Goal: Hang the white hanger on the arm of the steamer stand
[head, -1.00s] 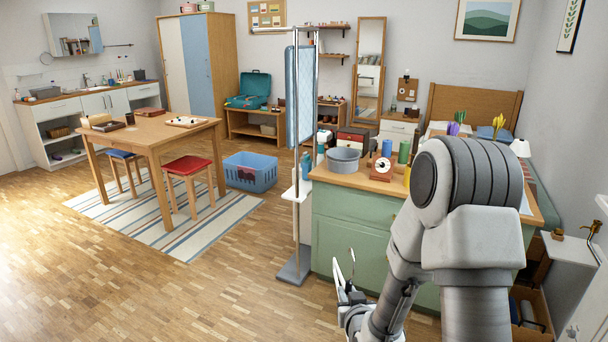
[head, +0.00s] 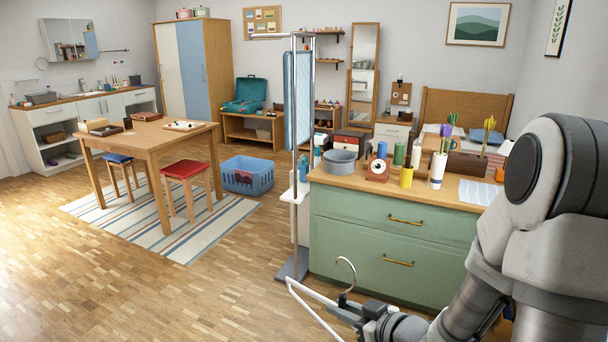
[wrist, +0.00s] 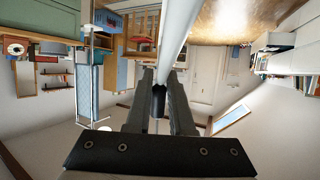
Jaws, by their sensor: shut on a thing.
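My gripper (head: 354,309) is at the bottom of the head view, low in front of the green cabinet. It is shut on the white hanger (head: 312,309), whose curved metal hook (head: 346,271) points up. The hanger's left end lies close to the foot of the stand in the picture; I cannot tell whether they touch. In the wrist view the white hanger bar (wrist: 179,32) runs up from between my fingers (wrist: 159,103). The steamer stand (head: 294,205) is upright left of the cabinet, with a short arm (head: 303,34) at its top and a blue panel hanging along it.
The green cabinet (head: 385,243) stands right of the stand, with a grey bowl (head: 341,162), spools and flowers on top. A wooden table (head: 150,139), a red stool (head: 184,170) and a blue basket (head: 247,176) are at left. The floor left of the stand is clear.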

